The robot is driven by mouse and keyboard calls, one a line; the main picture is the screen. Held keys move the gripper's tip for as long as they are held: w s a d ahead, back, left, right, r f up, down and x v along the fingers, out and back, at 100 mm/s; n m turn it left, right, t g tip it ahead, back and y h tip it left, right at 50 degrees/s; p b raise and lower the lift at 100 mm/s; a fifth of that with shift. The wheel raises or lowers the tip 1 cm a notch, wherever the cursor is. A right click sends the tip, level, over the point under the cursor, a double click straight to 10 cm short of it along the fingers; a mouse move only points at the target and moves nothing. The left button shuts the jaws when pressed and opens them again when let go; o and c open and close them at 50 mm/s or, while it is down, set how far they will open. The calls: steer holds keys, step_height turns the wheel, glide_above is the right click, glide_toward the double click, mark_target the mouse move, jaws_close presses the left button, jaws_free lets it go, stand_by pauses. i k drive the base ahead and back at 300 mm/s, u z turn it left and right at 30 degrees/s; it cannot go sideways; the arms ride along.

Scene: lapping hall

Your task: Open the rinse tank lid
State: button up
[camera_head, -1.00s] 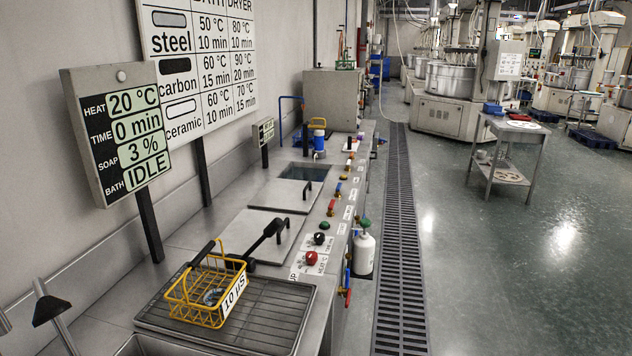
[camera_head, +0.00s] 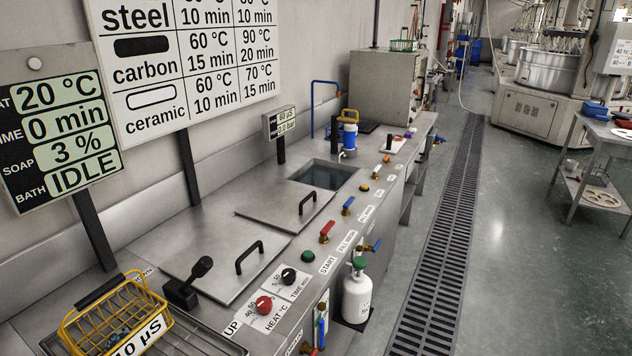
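Two flat steel lids lie on the long bench. The near lid (camera_head: 205,240) has a black bar handle (camera_head: 249,257) and lies flat beside the heat and time knobs. The far lid (camera_head: 272,208) lies flat too, with its own black handle (camera_head: 307,201). Just beyond the far lid is an open square tank (camera_head: 322,175) with dark water showing. I cannot read a label that tells which lid is the rinse tank's. My gripper is not in view.
A yellow wire basket (camera_head: 110,320) stands on a drain rack at the near left, by a black lever (camera_head: 190,284). Valves and knobs line the bench's right edge. A floor grate (camera_head: 440,240) and open floor lie right.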

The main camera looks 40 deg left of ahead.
mark_target(286, 204)
steer(key=u, duration=0.45)
steer(key=i, duration=1.55)
steer(key=u, duration=1.9)
steer(key=i, duration=0.95)
steer(key=u, duration=0.9)
